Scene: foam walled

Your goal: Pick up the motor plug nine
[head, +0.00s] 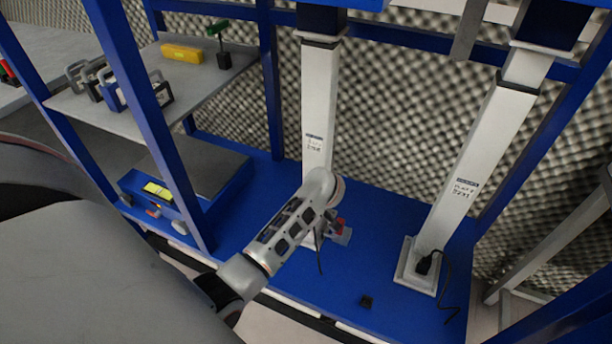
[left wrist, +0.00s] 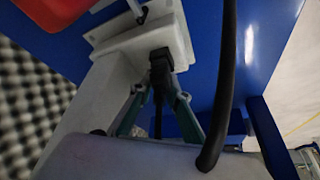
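In the left wrist view a black plug (left wrist: 160,66) sits against the white base of a column, its cable running down between my fingers. My left gripper (left wrist: 160,93) is open, one greenish finger on each side of the plug's lower end; I see no clear contact. In the head view my left arm reaches to the foot of the left white column (head: 319,105), hiding that plug and most of the gripper. A second black plug (head: 424,264) with a cable sits at the foot of the right white column (head: 470,165). I cannot read which plug is number nine. My right gripper is not in view.
A red and grey item (head: 340,231) is just beyond my wrist. A grey shelf (head: 195,85) with several padlock-shaped items stands left. A thick black cable (left wrist: 223,80) crosses the wrist view.

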